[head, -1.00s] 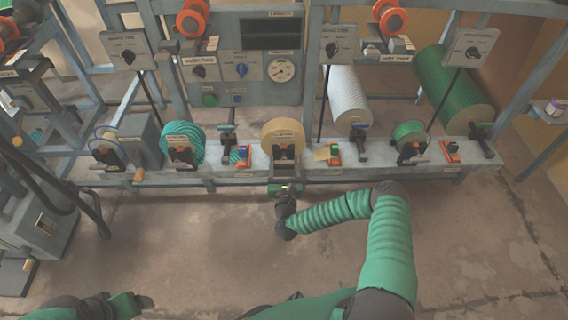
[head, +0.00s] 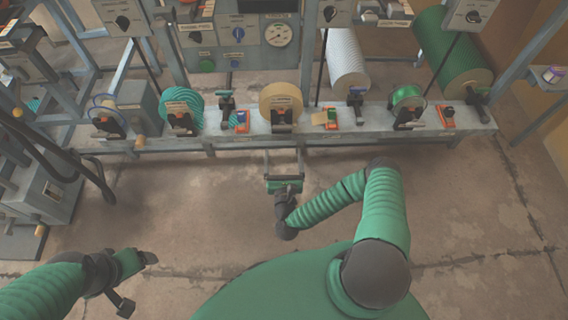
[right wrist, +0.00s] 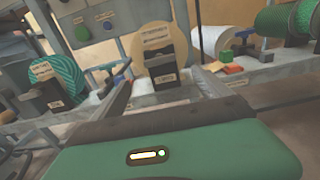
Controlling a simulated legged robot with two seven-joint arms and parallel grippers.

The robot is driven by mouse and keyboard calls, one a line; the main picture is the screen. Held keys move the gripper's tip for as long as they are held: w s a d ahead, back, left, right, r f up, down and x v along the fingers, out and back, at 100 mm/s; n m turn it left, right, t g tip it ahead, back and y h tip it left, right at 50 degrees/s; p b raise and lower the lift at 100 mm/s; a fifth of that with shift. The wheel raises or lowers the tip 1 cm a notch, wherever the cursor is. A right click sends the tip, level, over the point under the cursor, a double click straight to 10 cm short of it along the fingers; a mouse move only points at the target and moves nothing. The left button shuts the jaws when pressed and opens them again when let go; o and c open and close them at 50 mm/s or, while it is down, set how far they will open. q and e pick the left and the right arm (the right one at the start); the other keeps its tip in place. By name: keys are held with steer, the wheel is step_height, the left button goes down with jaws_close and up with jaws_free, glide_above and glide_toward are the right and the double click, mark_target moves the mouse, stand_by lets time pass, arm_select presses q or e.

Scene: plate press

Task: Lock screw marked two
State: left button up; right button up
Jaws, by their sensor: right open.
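My right gripper (head: 284,160) is open and empty in front of the bench, below the tan roll (head: 280,101). In the right wrist view its fingers (right wrist: 163,95) stand wide apart, with the tan roll's black bracket (right wrist: 170,75) beyond and between them. Nothing is between the fingers. Several small clamp-like fittings with handles line the bench, one left of the tan roll (head: 226,105) and one right of it (head: 356,100). The labels are too small to tell which screw is marked two. My left gripper (head: 138,278) is low at the left, away from the bench; its jaws are unclear.
The bench rail (head: 340,132) carries a teal striped roll (head: 182,105), a white roll (head: 346,65) and a green roll (head: 445,50). Orange blocks (head: 446,116) sit on it. A panel with a gauge (head: 278,35) rises behind. A grey machine (head: 45,195) stands left. The floor before the bench is clear.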

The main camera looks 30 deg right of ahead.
steer(key=v, duration=0.5)
steer(key=shift+p, duration=0.4)
